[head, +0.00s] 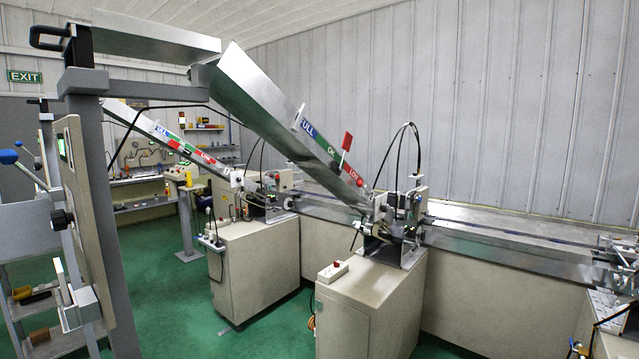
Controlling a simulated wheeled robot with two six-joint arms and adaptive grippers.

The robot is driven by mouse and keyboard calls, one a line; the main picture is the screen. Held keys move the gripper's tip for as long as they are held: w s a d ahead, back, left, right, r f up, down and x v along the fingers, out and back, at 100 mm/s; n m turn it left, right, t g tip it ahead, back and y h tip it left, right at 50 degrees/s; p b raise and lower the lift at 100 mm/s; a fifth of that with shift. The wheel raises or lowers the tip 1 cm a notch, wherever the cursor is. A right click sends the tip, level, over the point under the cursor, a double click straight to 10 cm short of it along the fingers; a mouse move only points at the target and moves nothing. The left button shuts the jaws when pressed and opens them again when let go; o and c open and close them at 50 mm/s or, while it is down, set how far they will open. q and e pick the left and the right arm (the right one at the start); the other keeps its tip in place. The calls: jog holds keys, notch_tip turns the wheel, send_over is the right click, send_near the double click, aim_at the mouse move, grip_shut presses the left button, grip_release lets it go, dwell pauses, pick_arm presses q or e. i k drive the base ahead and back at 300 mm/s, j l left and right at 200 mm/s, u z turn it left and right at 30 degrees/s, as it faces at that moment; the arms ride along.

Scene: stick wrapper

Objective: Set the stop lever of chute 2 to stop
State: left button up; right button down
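Two sloping metal chutes show. The near chute (262,100) runs down to the right and carries blue FULL, green OK and red LOW labels. The far chute (150,126) has similar labels. I see no chute numbers, so I cannot tell which is chute 2. A red flag (347,141) stands up from the near chute beside its OK label, and a small red knob (360,182) is by its LOW label. A lever with a blue knob (9,157) sticks out at the left edge. I cannot tell which part is a stop lever or its setting. Neither gripper is in view.
Two beige cabinets (365,312) with machine heads stand under the chute ends. A long metal conveyor (490,235) runs right. A grey post (98,190) and upright panel (82,215) stand close at left. Green floor (175,315) is open between post and cabinets.

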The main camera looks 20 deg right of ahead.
aim_at(359, 184)
jog(key=i+l+u, duration=0.1)
jog(key=i+l, duration=0.6)
jog(key=l, duration=0.2)
jog(key=i+l+u, duration=0.15)
jog(key=i+l, duration=0.15)
jog(key=l, duration=0.2)
